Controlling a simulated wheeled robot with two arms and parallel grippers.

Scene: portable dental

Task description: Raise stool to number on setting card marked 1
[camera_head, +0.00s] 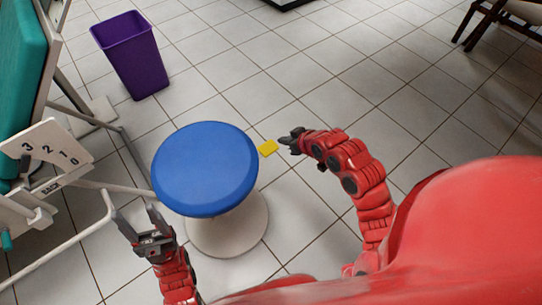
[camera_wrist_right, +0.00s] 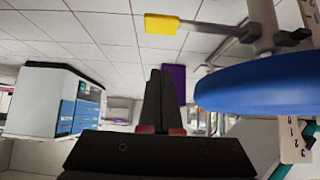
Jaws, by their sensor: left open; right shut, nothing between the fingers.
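The stool has a round blue seat (camera_head: 205,168) on a white round base (camera_head: 228,228). A yellow paddle (camera_head: 268,147) sticks out from under the seat's right side. In the right wrist view, this yellow paddle (camera_wrist_right: 161,24) is on a grey lever from the stool's column, with the blue seat (camera_wrist_right: 260,88) at right. My right gripper (camera_head: 285,141) is shut and empty just right of the paddle, apparently apart from it. My left gripper (camera_head: 137,222) is open and empty, left of the stool base. I cannot make out a separate setting card marked 1.
A white plate (camera_head: 47,148) with numbers 3, 2, 1, 0 is on the teal chair (camera_head: 22,70) at left, whose white frame tubes run near the stool. A purple bin (camera_head: 133,58) stands behind.

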